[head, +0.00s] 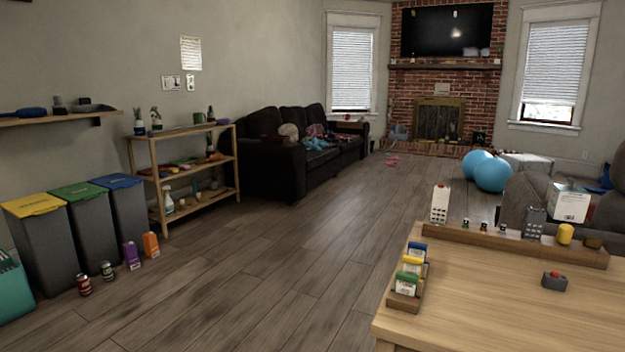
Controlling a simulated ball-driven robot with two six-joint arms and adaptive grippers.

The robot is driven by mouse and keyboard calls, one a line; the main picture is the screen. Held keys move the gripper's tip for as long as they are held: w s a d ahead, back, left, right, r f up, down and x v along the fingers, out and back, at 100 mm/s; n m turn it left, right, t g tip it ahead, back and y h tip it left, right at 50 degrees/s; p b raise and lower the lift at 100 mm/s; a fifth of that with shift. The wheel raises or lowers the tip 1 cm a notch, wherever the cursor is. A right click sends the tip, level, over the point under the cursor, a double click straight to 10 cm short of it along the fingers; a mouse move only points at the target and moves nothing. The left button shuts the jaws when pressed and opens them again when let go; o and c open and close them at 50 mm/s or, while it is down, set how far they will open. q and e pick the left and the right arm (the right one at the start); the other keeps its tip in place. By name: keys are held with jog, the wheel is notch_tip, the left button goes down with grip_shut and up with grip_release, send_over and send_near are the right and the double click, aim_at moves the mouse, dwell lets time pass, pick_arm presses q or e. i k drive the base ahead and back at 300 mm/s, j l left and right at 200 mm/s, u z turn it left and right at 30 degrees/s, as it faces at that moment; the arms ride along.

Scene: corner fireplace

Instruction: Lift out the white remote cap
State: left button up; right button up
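A similar grey upright block (535,223) stands further right in the same holder, with several small dark pieces between the two. Neither of my grippers is in view.
Bins (45,250), cans and cartons stand at the left. A shelf (185,170) and dark sofa (300,150) line the wall. The middle floor is clear.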

aim_at(439, 193)
jog(key=i+j+u, duration=0.2)
jog(key=u, duration=0.2)
jog(key=i+j+u, duration=0.15)
jog(key=i+u, duration=0.25)
jog(key=i+j+u, duration=0.1)
jog(key=u, duration=0.3)
jog(key=i+j+z, duration=0.2)
jog(key=i, duration=0.25)
jog(key=i+z, duration=0.2)
jog(key=i, duration=0.3)
jog(key=i+l+z, duration=0.1)
jog(key=z, duration=0.35)
jog(key=i+z, duration=0.3)
jog(key=z, duration=0.2)
jog(key=i+j+z, duration=0.1)
jog(key=z, duration=0.35)
jog(key=i+j+z, duration=0.15)
jog(key=z, duration=0.3)
jog(key=i, duration=0.1)
